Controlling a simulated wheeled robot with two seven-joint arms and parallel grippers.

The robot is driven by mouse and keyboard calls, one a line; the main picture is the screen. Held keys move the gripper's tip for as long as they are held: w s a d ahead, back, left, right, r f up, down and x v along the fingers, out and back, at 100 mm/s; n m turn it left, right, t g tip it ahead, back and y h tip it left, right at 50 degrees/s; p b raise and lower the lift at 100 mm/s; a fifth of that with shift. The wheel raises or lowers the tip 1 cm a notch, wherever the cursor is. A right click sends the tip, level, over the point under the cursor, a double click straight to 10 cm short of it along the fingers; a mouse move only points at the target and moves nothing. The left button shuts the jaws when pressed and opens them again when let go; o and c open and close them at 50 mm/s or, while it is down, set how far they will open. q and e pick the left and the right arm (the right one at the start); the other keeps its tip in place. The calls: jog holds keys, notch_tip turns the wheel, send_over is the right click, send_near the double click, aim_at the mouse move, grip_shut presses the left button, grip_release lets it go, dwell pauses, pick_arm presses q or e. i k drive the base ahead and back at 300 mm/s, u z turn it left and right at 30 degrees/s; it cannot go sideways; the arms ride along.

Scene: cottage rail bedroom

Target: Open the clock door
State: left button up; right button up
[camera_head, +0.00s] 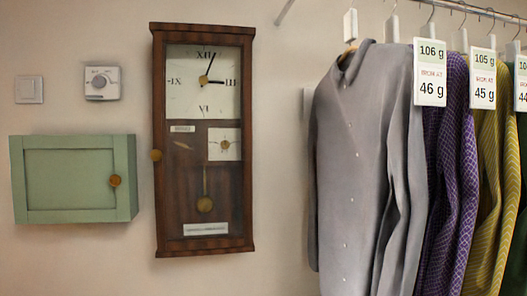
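A tall dark brown wall clock (159,215) hangs in the middle left of the head view. Its white dial with Roman numerals is at the top, and a smaller dial and a brass pendulum show below. The clock door (223,189) looks shut over the front. A round brass-coloured knob (155,155) sits at the clock's left edge, about halfway up. Neither of my grippers is in view.
A green wall cabinet (68,178) with a round wooden knob (115,181) hangs left of the clock. A light switch (29,89) and a thermostat (101,83) are above it. Hanging shirts (350,170) with tags fill the right side.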

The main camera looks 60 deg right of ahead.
aim_at(157, 155)
jog(key=z, duration=1.35)
jog(key=k, duration=0.15)
jog(key=u, duration=0.85)
jog(key=i, duration=1.3)
jog(key=z, duration=0.4)
